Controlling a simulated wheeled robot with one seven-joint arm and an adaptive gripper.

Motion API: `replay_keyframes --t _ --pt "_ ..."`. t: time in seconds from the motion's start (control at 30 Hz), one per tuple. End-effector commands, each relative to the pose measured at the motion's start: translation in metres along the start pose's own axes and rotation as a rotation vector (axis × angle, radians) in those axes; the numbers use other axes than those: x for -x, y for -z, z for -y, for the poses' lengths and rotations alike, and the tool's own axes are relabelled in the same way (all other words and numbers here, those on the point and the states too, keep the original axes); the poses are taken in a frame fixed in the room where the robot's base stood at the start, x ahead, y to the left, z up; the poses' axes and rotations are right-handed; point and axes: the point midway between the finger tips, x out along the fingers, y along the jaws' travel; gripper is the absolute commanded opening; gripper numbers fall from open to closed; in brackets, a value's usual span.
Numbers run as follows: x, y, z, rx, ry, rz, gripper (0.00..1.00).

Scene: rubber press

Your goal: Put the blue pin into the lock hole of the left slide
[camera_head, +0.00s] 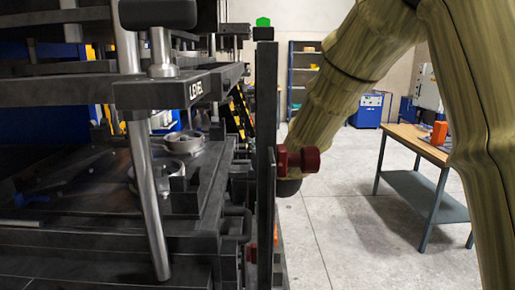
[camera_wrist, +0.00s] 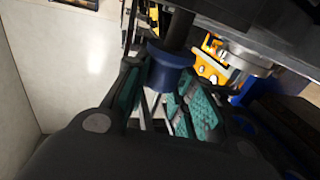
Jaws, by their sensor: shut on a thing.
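In the wrist view the blue pin (camera_wrist: 170,66) shows as a blue round part with a dark shaft above it. It sits between the teal-padded fingers of my gripper (camera_wrist: 166,92), which is shut on it. The dark shaft runs up towards a dark machine part at the top of that view. I cannot tell whether the pin touches it or is in a hole. In the head view my gripper and the pin are hidden behind the press's dark upright. The lock hole cannot be made out, and I cannot tell which part is the left slide.
The dark press (camera_head: 65,210) fills the left of the head view, with steel posts (camera_head: 147,200) and round metal rings (camera_head: 182,142). A dark upright (camera_head: 265,150) stands close beside my arm. A wooden-topped workbench (camera_head: 418,141) stands at the right. Grey floor between is clear.

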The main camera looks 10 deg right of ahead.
Motion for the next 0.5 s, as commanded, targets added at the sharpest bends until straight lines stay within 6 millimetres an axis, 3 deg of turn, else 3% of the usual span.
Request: replay_keyframes --t 0.5 --pt "0.0000 -0.0055 -0.0001 0.000 0.000 0.000 0.00"
